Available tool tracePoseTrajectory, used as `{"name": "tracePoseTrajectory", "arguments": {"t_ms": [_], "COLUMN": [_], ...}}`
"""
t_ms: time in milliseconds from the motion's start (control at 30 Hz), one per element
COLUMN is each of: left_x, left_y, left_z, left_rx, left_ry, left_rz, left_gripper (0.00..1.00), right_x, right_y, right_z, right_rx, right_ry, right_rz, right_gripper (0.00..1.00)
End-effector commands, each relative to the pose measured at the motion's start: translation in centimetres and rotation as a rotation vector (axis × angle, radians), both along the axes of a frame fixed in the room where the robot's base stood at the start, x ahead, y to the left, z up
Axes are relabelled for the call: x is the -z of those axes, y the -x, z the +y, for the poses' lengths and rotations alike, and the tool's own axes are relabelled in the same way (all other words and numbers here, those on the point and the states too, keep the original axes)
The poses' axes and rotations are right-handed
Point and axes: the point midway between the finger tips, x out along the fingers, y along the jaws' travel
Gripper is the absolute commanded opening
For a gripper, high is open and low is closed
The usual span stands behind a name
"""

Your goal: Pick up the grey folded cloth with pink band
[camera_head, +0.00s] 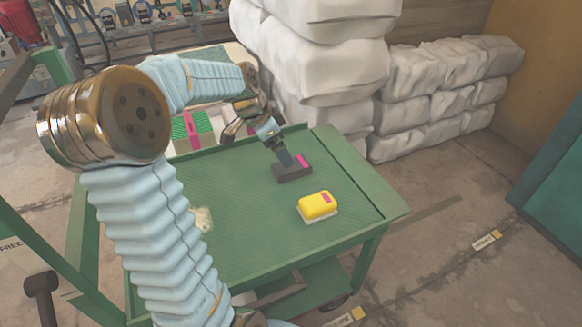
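The grey folded cloth (292,174) lies on the green table top, near its far right part. It is dark grey, with a pink band (303,161) at its right end. My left gripper (285,158) points down at the cloth from above and behind, and its tip overlaps the cloth's far edge. The fingers are small and dark, so I cannot tell whether they are open or closed on it. The cloth appears to rest on the table. My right gripper is out of view.
A yellow and white block (317,206) with a pink mark sits right of and nearer than the cloth. A pale crumpled thing (202,219) lies at left by my arm. Green-and-pink items (193,128) stand behind. White wrapped bales (325,60) rise close beyond the green table (262,240).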

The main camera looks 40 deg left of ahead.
Motion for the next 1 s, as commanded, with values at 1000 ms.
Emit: {"name": "tracePoseTrajectory", "arguments": {"t_ms": [1000], "left_x": [7.0], "left_y": [-3.0], "left_z": [-1.4], "left_rx": [-0.001], "left_ry": [0.000], "left_rz": [-0.001], "left_gripper": [0.71], "right_x": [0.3], "right_y": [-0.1], "right_z": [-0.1], "right_rx": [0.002], "right_ry": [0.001], "right_rz": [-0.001], "right_gripper": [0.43]}}
